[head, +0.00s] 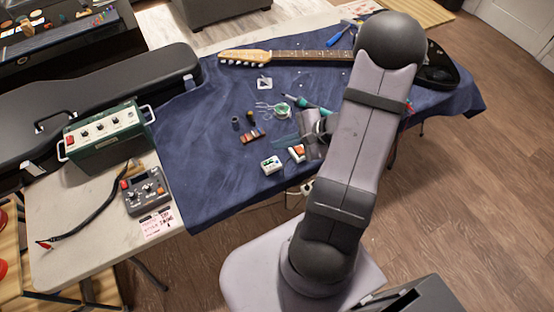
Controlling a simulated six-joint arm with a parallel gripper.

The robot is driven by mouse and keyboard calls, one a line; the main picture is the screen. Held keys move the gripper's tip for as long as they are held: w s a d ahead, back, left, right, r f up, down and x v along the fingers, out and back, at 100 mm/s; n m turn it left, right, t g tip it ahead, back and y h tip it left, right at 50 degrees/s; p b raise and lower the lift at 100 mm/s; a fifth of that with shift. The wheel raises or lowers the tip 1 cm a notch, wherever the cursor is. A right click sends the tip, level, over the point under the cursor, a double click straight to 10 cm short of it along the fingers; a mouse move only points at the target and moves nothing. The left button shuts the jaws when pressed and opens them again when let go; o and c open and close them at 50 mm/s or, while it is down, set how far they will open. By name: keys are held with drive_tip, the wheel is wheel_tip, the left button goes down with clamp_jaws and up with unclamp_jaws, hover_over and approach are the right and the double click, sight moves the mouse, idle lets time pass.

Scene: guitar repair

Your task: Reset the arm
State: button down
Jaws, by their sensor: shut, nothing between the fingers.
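My arm rises from its base at the lower middle and crosses the right half of the head view. Part of my gripper (311,138) shows beside the left edge of the upper arm link, over the blue cloth (215,165). The rest of it is hidden behind that link, and its fingertips are not clear. It is shut and holds nothing. Small boxes, one white and green (271,165) and one white and orange (297,153), lie close to it on the cloth.
A guitar neck (285,57) lies along the cloth's far side; the guitar body (437,68) is partly hidden. A soldering iron (307,104) and solder coil (283,111) lie nearby. A green amplifier (105,136), pedal (146,190) and black case (85,100) are left. The cloth's front left is clear.

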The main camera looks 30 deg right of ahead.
idle(0.3)
drive_tip(key=s+a+f+n+g+h, duration=0.1)
drive_tip(key=s+a+n+g, duration=0.2)
drive_tip(key=s, duration=0.6)
drive_tip(key=s+a+n+g, duration=0.1)
drive_tip(key=s+n+g, duration=0.4)
drive_tip(key=s, duration=0.4)
drive_tip(key=w+a+r+n+t+h, duration=0.1)
drive_tip(key=w+a+r+n+h, duration=0.4)
drive_tip(key=a+r+n, duration=0.3)
drive_tip(key=w+r+n, duration=0.1)
drive_tip(key=n, duration=0.1)
drive_tip(key=shift+a+r+n, duration=0.15)
drive_tip(key=shift+r+n, duration=0.05)
drive_tip(key=shift+n, duration=0.1)
idle(1.5)
